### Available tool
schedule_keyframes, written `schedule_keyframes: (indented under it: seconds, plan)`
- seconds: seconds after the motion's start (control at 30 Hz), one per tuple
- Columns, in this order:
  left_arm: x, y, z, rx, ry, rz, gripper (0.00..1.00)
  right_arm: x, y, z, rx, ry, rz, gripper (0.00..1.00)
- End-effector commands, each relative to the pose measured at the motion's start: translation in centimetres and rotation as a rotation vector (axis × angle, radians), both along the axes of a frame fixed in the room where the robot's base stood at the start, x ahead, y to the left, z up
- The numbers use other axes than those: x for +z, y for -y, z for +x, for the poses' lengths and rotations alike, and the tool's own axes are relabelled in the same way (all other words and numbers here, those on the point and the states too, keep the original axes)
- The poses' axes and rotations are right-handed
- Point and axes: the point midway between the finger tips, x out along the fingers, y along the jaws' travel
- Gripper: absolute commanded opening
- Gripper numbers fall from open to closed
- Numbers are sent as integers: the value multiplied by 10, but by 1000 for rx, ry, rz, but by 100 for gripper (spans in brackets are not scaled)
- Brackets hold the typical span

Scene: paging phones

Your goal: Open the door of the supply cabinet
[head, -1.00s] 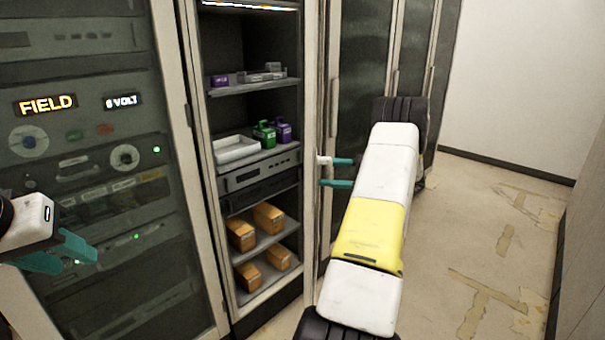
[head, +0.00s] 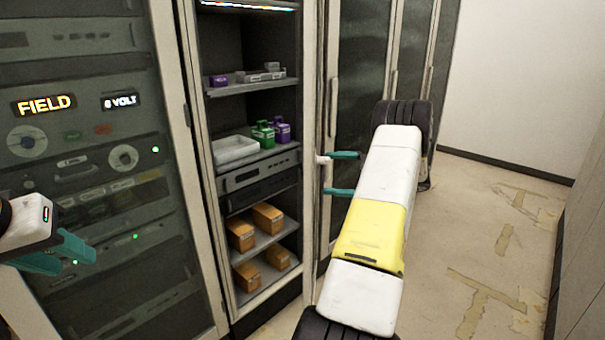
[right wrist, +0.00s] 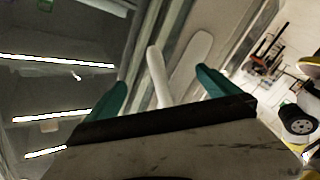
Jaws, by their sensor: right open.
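The supply cabinet (head: 192,150) stands in the middle of the head view. Its front is open and its lit shelves show uncovered. A pale upright frame (head: 311,120), apparently its door seen nearly edge-on, runs along its right side. A white handle (head: 327,175) sticks out to the right of it. My right gripper (head: 343,173) is open, with its teal fingers above and below the handle. In the right wrist view a pale bar (right wrist: 157,75) stands between the spread fingers; contact is unclear. My left gripper (head: 62,252) is at the left edge; its finger gap is unclear.
The shelves hold orange boxes (head: 268,217), a white tray (head: 235,148) and green and purple items. A glass-fronted equipment rack (head: 172,60) stands left. Dark cabinet doors (head: 357,60) stand right. Floor (head: 500,220) at the right is clear apart from worn patches.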

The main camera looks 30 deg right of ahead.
Motion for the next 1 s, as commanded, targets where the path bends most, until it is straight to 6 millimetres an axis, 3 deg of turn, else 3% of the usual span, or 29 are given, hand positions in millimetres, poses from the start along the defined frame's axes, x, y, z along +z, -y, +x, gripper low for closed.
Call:
schedule_keyframes:
  seconds: [0.6, 1.0]
  plan:
    - [0, 0, 0, 0, 0, 0, 36, 0, 53, -33, -1, 1, -1, 100]
    - [0, 0, 0, 0, 0, 0, 36, 0, 61, -39, 1, 0, 0, 100]
